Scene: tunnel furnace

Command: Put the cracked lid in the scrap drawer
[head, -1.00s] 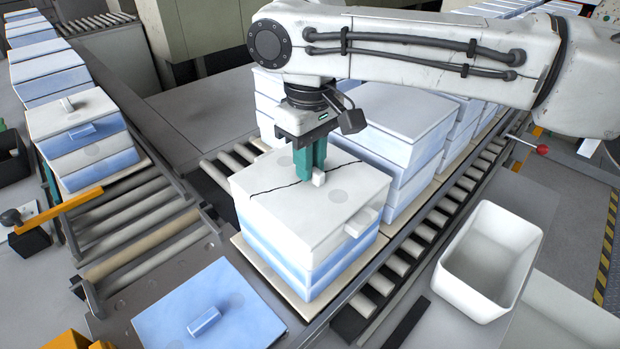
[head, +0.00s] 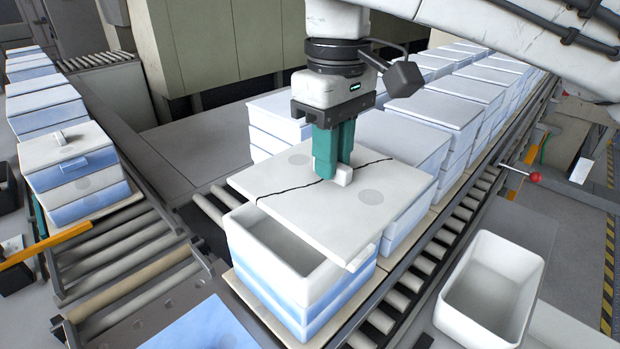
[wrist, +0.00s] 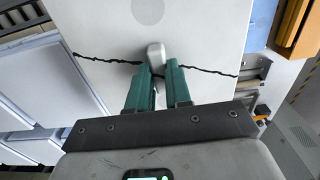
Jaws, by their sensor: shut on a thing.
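The cracked lid (head: 300,205) is a pale square plate with a dark jagged crack across it. My gripper (head: 334,168), with green fingers, is shut on the lid's small white knob (head: 342,177). The lid is held raised over a pale blue-and-white box (head: 270,290) and shifted toward the back right, so the box's open front-left part shows. The wrist view shows the knob (wrist: 155,52) between the fingers and the crack (wrist: 205,70) running to both sides. I cannot pick out the scrap drawer for certain in either view.
Stacked boxes (head: 460,100) stand close behind on the roller conveyor (head: 400,290). An open white bin (head: 490,285) is at the right, near a red-knobbed lever (head: 535,177). A blue lid (head: 205,330) lies at the front left. More boxes (head: 75,165) stand on the left line.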

